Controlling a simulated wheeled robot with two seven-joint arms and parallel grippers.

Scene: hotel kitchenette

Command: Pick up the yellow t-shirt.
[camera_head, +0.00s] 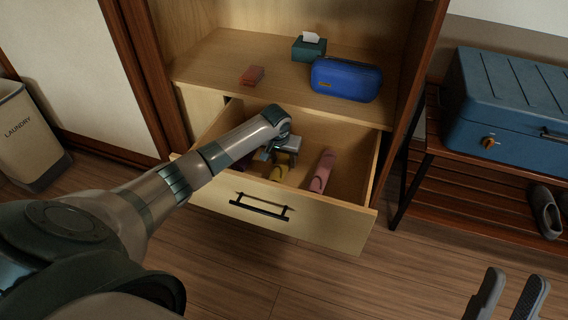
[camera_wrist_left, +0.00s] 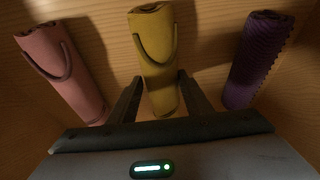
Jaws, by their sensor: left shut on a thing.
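The yellow t-shirt (camera_wrist_left: 155,45) is a rolled bundle lying on the drawer floor, seen between the two fingers in the left wrist view. In the head view only a small part of the yellow t-shirt (camera_head: 277,174) shows below my gripper. My left gripper (camera_head: 277,160) reaches down into the open drawer (camera_head: 285,213). In the left wrist view its fingers (camera_wrist_left: 160,95) are on both sides of the yellow roll, shut on it. My right gripper (camera_head: 506,295) is at the bottom right of the head view, its two fingers apart and empty, away from the drawer.
In the drawer, a pink roll (camera_head: 321,171) lies right of the yellow one and a purple roll (camera_wrist_left: 258,58) on its other side. Above are a blue case (camera_head: 345,79), a tissue box (camera_head: 308,47) and a red item (camera_head: 252,76). A rack with a blue chest (camera_head: 510,105) stands right.

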